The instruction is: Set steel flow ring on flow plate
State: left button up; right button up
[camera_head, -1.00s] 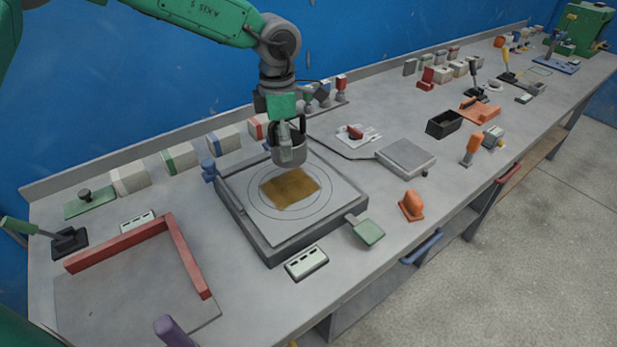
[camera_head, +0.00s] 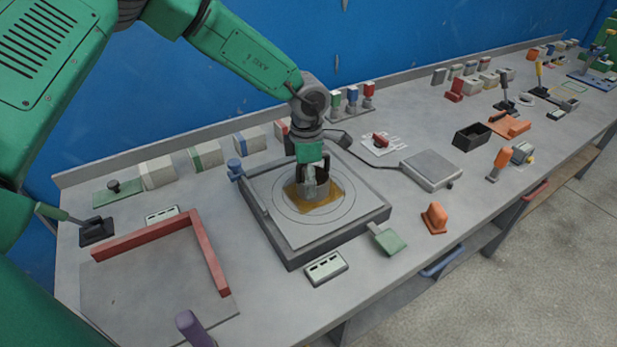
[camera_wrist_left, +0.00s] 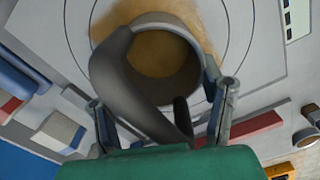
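The flow plate (camera_head: 270,215) is a light grey square slab in a dark frame, with thin circles and a yellow-brown patch (camera_head: 338,192) at its middle. The steel flow ring (camera_head: 319,187) is a grey open cylinder over that patch, upright and inside the inner circle. Whether its lower rim touches the plate is hard to tell. My left gripper (camera_head: 312,172) is above the ring, with its fingers around the ring. In the left wrist view the ring (camera_wrist_left: 145,85) lies between the two fingers, and the patch shows through its opening. My right gripper is not in view.
A green-bladed scoop (camera_head: 388,241) lies at the plate's front right corner, with a white-faced box (camera_head: 326,268) in front. An orange block (camera_head: 434,218) and a grey scale (camera_head: 431,168) stand to the right. A red angled rail (camera_head: 150,235) is at left.

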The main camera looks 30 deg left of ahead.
pick_arm(q)
jog(key=shift+o, duration=1.1)
jog(key=shift+a, duration=0.15)
jog(key=shift+d+r, duration=0.3)
jog(key=shift+r, duration=0.05)
jog(key=r, duration=1.1)
jog(key=shift+a, duration=0.3)
jog(key=shift+d+r, duration=0.2)
jog(key=shift+r, duration=0.05)
jog(key=shift+s+f, duration=0.1)
